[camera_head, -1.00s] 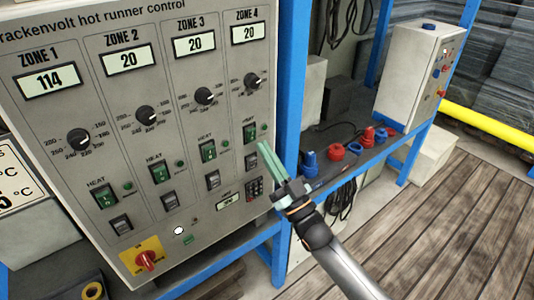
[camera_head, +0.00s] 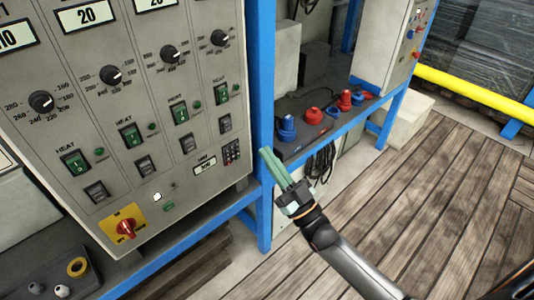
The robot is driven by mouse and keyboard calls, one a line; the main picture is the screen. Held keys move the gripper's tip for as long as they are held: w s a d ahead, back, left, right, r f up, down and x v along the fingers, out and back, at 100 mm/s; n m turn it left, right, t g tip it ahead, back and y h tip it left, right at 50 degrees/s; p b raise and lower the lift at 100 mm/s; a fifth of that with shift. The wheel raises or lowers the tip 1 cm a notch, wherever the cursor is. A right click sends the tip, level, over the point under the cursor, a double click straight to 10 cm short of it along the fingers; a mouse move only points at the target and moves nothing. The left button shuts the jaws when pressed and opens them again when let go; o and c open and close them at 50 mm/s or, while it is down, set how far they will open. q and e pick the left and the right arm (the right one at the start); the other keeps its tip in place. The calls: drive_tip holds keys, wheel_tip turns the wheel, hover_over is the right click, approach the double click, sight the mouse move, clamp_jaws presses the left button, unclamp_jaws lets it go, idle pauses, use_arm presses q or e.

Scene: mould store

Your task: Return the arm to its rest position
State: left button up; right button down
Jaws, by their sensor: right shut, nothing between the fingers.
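My right gripper (camera_head: 272,157) has green fingers, shut and empty. It hangs in front of the blue rack post, right of the control panel's lower right corner, apart from the panel as far as I can tell. My right arm (camera_head: 345,262) comes in from the lower right. My left gripper is not in view.
The grey control panel (camera_head: 213,190) with knobs and green heat switches fills the left. A blue post (camera_head: 262,80) stands beside it. Blue and red connectors (camera_head: 287,128) sit on a shelf behind. A yellow rail (camera_head: 475,92) runs at right above open plank floor (camera_head: 440,190).

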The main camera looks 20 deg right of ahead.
idle(0.3)
drive_tip(key=s+a+f+m+g+h+p, duration=0.2)
drive_tip(key=s+f+g+h+p, duration=0.4)
drive_tip(key=s+f+g, duration=0.8)
drive_tip(key=s+f+p, duration=0.2)
drive_tip(key=s+f, duration=0.3)
drive_tip(key=shift+s+p, duration=0.3)
drive_tip(key=shift+f, duration=0.1)
drive_tip(key=c, duration=1.6)
unclamp_jaws()
